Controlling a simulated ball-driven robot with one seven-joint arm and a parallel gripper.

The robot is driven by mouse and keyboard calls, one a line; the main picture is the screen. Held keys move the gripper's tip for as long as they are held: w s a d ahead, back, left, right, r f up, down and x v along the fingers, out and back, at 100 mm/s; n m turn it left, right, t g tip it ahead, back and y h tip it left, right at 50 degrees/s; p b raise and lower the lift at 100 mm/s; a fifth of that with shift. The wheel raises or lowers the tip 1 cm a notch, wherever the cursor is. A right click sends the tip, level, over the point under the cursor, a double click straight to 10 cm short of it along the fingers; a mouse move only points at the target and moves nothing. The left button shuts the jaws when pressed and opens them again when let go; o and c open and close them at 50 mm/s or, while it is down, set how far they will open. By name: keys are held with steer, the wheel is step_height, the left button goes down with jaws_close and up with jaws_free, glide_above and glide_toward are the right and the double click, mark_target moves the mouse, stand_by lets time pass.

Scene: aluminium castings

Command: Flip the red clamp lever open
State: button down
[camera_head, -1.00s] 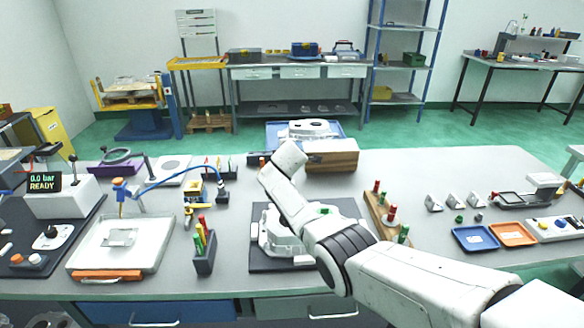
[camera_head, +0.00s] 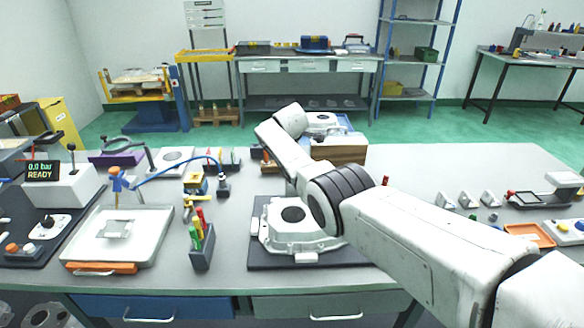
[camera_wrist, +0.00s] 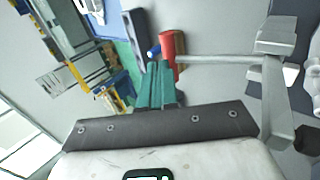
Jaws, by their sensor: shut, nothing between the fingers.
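The clamp lever's red grip (camera_wrist: 168,45) shows in the wrist view at the end of a thin grey bar (camera_wrist: 215,59). The bar runs right to a grey clamp block (camera_wrist: 277,35). My gripper (camera_wrist: 160,68), with teal fingers, is shut and empty. Its tips are beside the lower left of the red grip in the picture; I cannot tell whether they touch it. In the head view my arm hides the gripper and I cannot make out the lever.
A pale casting (camera_head: 285,235) sits on a dark plate (camera_head: 300,262) in front of my arm. A holder with coloured handles (camera_head: 202,250) stands to its left, by a white tray (camera_head: 150,225).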

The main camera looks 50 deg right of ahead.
steer(key=shift+w+d+f+b, duration=0.1)
steer(key=shift+d+f+b, duration=0.1)
steer(key=shift+f+b, duration=0.15)
steer(key=shift+f, duration=0.25)
stand_by(0.5)
steer(key=shift+a+r+p, duration=0.1)
steer(key=shift+r+p, duration=0.35)
steer(key=shift+r, duration=0.1)
steer(key=r+p, duration=0.1)
steer(key=s+r, duration=0.1)
steer(key=r, duration=0.1)
steer(key=a+r+p, duration=0.1)
steer(key=shift+s+a+r+p, duration=0.1)
steer(key=shift+s+r+p, duration=0.05)
steer(key=shift+r+p, duration=0.2)
step_height(320, 180, up, 8)
steer(key=s+a, duration=0.2)
steer(key=shift+a+b, duration=0.35)
